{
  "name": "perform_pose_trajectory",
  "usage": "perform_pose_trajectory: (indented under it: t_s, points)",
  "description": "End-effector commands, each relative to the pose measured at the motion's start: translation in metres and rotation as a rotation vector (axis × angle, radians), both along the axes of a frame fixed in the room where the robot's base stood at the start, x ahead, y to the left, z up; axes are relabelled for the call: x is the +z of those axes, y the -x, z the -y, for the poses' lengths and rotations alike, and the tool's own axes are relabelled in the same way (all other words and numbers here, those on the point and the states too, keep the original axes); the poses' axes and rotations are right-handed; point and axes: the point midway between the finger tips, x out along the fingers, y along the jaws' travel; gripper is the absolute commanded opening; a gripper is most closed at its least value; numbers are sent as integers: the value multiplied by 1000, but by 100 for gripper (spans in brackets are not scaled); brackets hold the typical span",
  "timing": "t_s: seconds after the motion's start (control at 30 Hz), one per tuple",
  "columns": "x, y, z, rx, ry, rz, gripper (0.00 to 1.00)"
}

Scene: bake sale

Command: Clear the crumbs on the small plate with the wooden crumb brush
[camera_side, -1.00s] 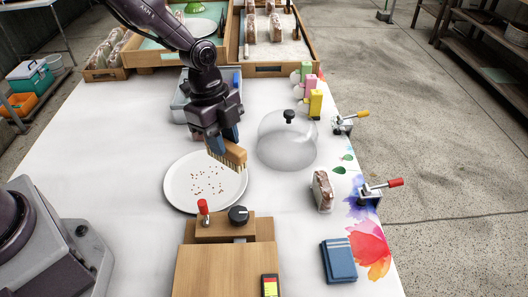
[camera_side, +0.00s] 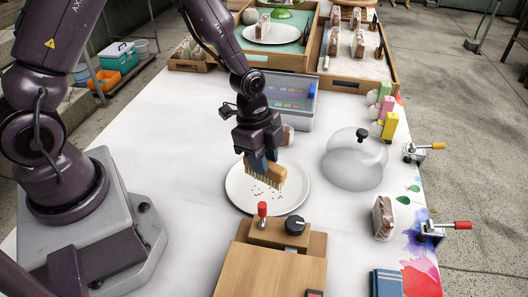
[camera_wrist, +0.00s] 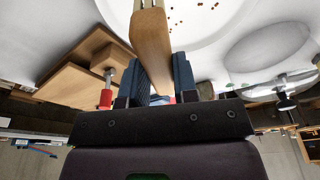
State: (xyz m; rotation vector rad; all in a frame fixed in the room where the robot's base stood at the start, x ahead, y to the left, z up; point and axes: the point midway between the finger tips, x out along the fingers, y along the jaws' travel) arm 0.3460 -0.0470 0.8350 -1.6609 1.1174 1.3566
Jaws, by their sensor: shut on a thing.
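My gripper (camera_side: 262,160) is shut on the wooden crumb brush (camera_side: 268,174) and holds it bristles down over the far-middle part of the small plate. The brush's wooden back (camera_wrist: 151,45) shows between my fingers in the wrist view. The small white plate (camera_side: 299,196) lies on the table. Small brown crumbs (camera_side: 266,192) lie near its middle, just in front of the bristles; several crumbs (camera_wrist: 200,4) show at the top of the wrist view. The brush hides part of the plate. I cannot tell whether the bristles touch it.
A wooden block with a red-handled clamp (camera_side: 262,212) and black knob (camera_side: 295,226) stands just in front of the plate. A wrapped cake slice (camera_side: 383,217) is farther right.

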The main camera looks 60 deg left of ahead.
Motion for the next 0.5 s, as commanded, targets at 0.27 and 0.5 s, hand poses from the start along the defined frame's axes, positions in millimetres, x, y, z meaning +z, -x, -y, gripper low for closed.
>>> perform_pose_trajectory:
  t_s: [0.27, 0.5]
  points:
    - [2, -1, 0, 0, 1, 1, 8]
    - [29, 0, 0, 1, 1, 1, 8]
